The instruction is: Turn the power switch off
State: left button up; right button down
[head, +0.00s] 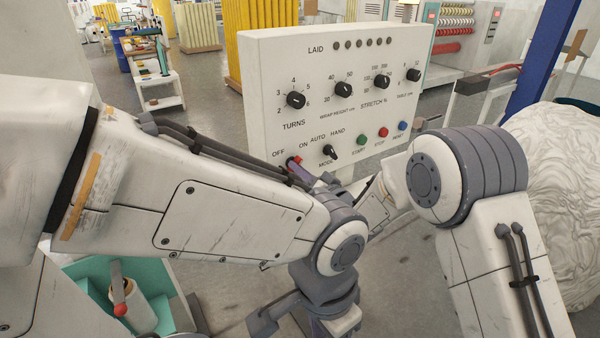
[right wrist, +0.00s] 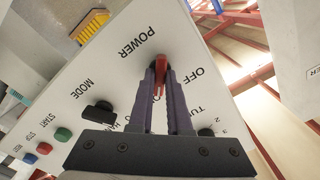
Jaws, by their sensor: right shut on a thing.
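The power switch is a red lever (right wrist: 159,74) low on the white control panel (head: 262,75), beside the OFF and ON labels. In the right wrist view it stands between the purple fingers of my right gripper (right wrist: 160,85), which are closed around it. In the head view the same gripper (head: 298,170) reaches the panel's lower left, and a little red (head: 292,160) shows at its tips. The fingers hide part of the switch and the ON label in the wrist view. I cannot tell which way the lever is set. Part of my left gripper shows at the bottom; its jaws are unclear.
The black mode knob (head: 329,152) is right of the switch, with the green start (head: 362,141), red stop (head: 383,132) and blue reset (head: 403,126) buttons beyond. A teal tray (head: 85,268) with a white roll (head: 136,308) is at lower left. A white wrapped bale (head: 560,190) is at right.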

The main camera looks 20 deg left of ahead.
jog(key=shift+f+n+b, duration=0.15)
jog(key=shift+n+b, duration=8.55)
jog(key=shift+b, duration=0.9)
jog(key=c, duration=0.9)
grip_release()
jog(key=shift+o, duration=0.2)
jog(key=v, duration=1)
jog(key=shift+s+d+b, duration=0.2)
jog(key=shift+s+b, duration=0.05)
jog(key=shift+b, duration=0.2)
